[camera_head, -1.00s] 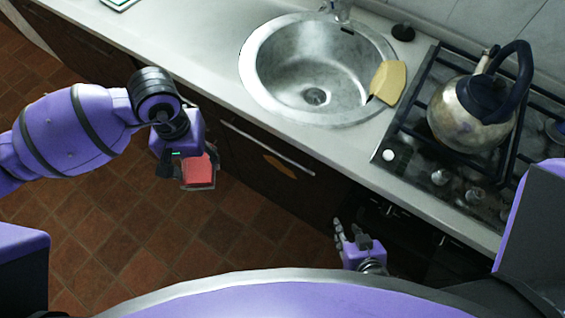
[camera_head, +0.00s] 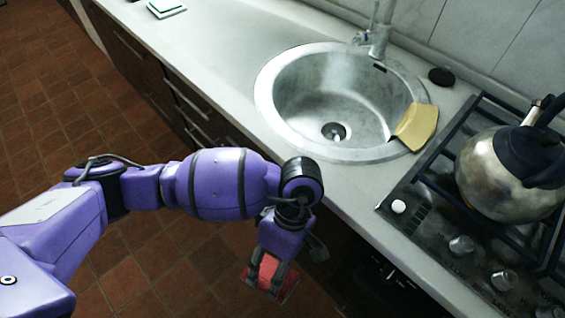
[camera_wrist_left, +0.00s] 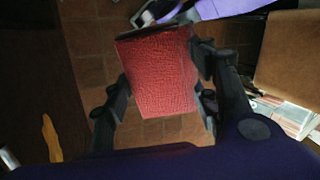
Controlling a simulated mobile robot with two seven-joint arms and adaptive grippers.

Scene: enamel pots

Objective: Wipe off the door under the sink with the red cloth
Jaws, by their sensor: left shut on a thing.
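My left gripper (camera_head: 272,277) is low in front of the counter in the head view, shut on the red cloth (camera_head: 284,286). In the left wrist view the cloth (camera_wrist_left: 158,75) is a red textured block between the dark fingers. The dark door under the sink (camera_head: 338,250) is largely hidden behind my left arm in the head view. In the left wrist view a dark front (camera_wrist_left: 30,75) fills the left side, with a tan stain (camera_wrist_left: 50,138) low on it. The cloth appears apart from this front. My right gripper is out of view.
The round steel sink (camera_head: 340,100) has a yellow sponge or cloth (camera_head: 417,126) on its right rim. A kettle (camera_head: 505,175) stands on the gas hob at right. Dark drawers (camera_head: 185,105) line the counter at left. The brown tiled floor (camera_head: 60,130) there is clear.

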